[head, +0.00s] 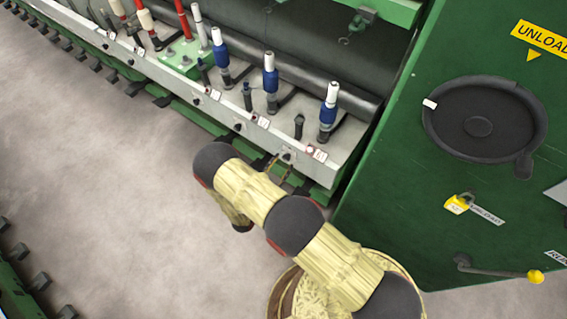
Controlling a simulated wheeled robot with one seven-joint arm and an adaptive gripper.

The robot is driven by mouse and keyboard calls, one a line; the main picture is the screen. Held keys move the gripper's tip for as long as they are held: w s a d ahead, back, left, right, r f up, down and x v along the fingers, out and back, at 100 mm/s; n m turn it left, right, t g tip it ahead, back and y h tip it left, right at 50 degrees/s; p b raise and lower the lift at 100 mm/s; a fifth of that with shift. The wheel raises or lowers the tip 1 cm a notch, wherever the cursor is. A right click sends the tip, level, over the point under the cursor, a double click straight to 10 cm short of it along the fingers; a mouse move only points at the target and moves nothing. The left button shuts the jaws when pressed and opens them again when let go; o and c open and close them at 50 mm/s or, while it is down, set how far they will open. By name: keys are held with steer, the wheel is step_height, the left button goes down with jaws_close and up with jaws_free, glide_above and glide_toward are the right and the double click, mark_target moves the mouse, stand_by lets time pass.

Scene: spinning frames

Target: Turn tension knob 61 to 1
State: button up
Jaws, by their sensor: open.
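Small dark tension knobs sit along the front face of the machine's pale rail. The nearest knob (287,155) is at the right end, and another knob (238,126) is further left. My gripper (279,170) shows only as thin, brownish fingertips just below the nearest knob. They look apart and empty; I cannot tell whether they touch it. My straw-coloured arm with dark joints hides the rest of the gripper.
Blue bobbins (270,82) with white tops stand along the rail (345,135), with red ones further left. The grey floor (110,180) is open at left.

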steer(key=shift+x, duration=0.9)
steer(key=shift+c, duration=1.3)
steer(key=c, duration=0.7)
jaws_close()
